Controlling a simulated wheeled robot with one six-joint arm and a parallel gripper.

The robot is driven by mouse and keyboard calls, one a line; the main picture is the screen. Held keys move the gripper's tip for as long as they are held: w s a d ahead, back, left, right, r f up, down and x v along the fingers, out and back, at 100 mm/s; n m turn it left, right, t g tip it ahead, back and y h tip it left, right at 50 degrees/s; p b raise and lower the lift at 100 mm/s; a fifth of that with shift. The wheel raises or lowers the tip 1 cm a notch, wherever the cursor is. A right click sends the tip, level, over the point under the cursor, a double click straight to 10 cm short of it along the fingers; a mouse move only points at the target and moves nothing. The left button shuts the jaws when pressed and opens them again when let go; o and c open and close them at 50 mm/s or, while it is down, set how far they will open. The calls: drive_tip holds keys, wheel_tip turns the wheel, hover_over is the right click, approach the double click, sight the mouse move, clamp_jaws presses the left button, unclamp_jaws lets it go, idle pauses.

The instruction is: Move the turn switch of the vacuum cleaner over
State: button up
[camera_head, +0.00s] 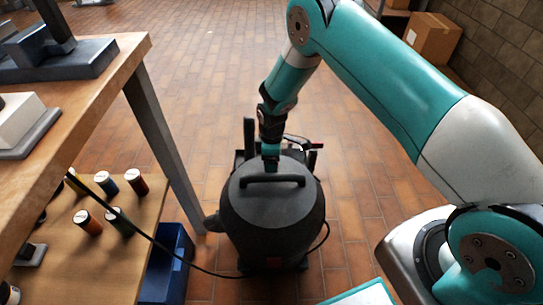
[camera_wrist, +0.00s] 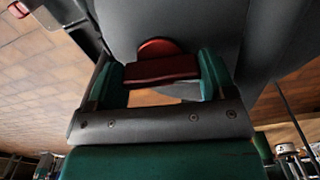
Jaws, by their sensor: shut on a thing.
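The vacuum cleaner (camera_head: 271,225) is a dark grey, rounded canister with a black handle on top, standing on the tiled floor. In the wrist view its grey body (camera_wrist: 200,22) fills the upper middle. The turn switch (camera_wrist: 158,71) is a dark red bar in front of a brighter red round part on that body. My gripper (camera_wrist: 161,72) has its two teal fingers at either end of the red bar and is shut on it. In the head view my gripper (camera_head: 271,163) reaches down behind the handle, and the switch is hidden there.
A wooden workbench (camera_head: 128,62) with a grey leg stands at the left. Its lower shelf (camera_head: 100,262) holds several spools, and a blue bin (camera_head: 176,262) sits beside it. A black cable runs from the cleaner to the bench. A cardboard box (camera_head: 433,38) is at the back right. Floor behind the cleaner is clear.

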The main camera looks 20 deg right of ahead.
drive_tip(key=shift+n, duration=0.7)
drive_tip(key=o, duration=0.9)
drive_tip(key=shift+r, duration=0.15)
wheel_tip(320, 180, up, 17)
drive_tip(key=p, duration=0.3)
drive_tip(key=shift+r, duration=0.1)
